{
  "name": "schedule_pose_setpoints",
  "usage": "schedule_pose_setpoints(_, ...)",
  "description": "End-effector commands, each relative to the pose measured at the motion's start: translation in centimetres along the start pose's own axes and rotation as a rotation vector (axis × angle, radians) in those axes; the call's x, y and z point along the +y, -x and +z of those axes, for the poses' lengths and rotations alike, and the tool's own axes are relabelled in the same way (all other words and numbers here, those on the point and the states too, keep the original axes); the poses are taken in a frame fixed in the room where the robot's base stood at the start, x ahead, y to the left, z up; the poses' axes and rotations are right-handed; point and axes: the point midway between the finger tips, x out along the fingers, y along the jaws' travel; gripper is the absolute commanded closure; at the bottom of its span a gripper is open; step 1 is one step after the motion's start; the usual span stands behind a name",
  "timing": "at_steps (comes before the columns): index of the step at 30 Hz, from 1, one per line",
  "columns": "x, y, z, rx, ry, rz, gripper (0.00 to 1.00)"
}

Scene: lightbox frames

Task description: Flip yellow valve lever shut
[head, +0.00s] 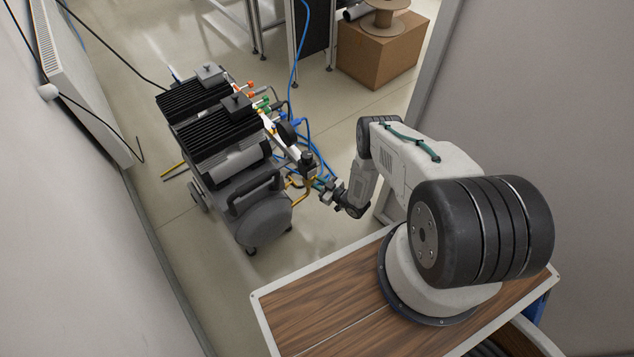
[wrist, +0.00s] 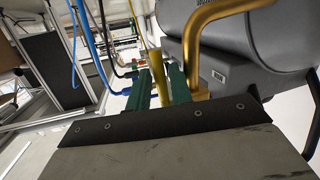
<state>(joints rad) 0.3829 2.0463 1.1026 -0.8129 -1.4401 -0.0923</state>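A grey compressor (head: 262,212) with black motor tops stands on the floor in the head view. A brass-yellow pipe (head: 293,184) is at its near right side, and its bent run (wrist: 196,48) crosses the upper right of the wrist view. My gripper (head: 318,186) is right beside this pipework. In the wrist view my gripper's two green fingers (wrist: 159,85) stand a little apart on either side of a yellow bar (wrist: 156,66), which looks like the valve lever. Whether the fingers touch it cannot be told. The valve body is mostly hidden.
Blue hoses (head: 303,130) and small coloured fittings (head: 265,105) crowd the compressor's right side. A wood-topped surface (head: 325,305) lies under my arm. A wall (head: 75,215) is on the left.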

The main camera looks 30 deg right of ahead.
Motion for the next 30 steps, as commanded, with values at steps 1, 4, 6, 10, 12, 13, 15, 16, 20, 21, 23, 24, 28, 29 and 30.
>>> schedule_pose_setpoints(1, 0.1, 0.4, 0.0, -0.001, -0.001, 0.002, 0.78)
schedule_pose_setpoints(4, 0.2, 1.9, 0.1, -0.002, -0.002, 0.005, 0.78)
schedule_pose_setpoints(6, 0.3, 3.2, 0.1, -0.002, -0.003, 0.006, 0.78)
schedule_pose_setpoints(10, 0.3, 5.4, 0.0, -0.002, -0.003, 0.006, 0.78)
schedule_pose_setpoints(12, 0.3, 6.4, 0.1, -0.002, -0.002, 0.006, 0.78)
schedule_pose_setpoints(13, 0.3, 6.7, 0.1, -0.002, -0.002, 0.006, 0.78)
schedule_pose_setpoints(15, 0.2, 7.3, 0.1, -0.001, -0.002, 0.004, 0.78)
schedule_pose_setpoints(16, 0.2, 7.5, 0.1, -0.001, -0.001, 0.005, 0.78)
schedule_pose_setpoints(20, 0.2, 7.7, 0.0, 0.000, 0.000, 0.004, 0.78)
schedule_pose_setpoints(21, 0.2, 7.7, 0.0, 0.000, 0.000, 0.003, 0.78)
schedule_pose_setpoints(23, 0.2, 7.7, 0.0, 0.000, 0.000, 0.003, 0.78)
schedule_pose_setpoints(24, 0.2, 7.7, 0.0, 0.000, 0.000, 0.003, 0.78)
schedule_pose_setpoints(28, 0.5, 7.5, -0.2, -0.004, 0.003, 0.003, 0.78)
schedule_pose_setpoints(29, 0.8, 7.3, -0.4, -0.009, 0.006, 0.003, 0.78)
schedule_pose_setpoints(30, 1.4, 6.8, -0.8, -0.018, 0.013, 0.004, 0.78)
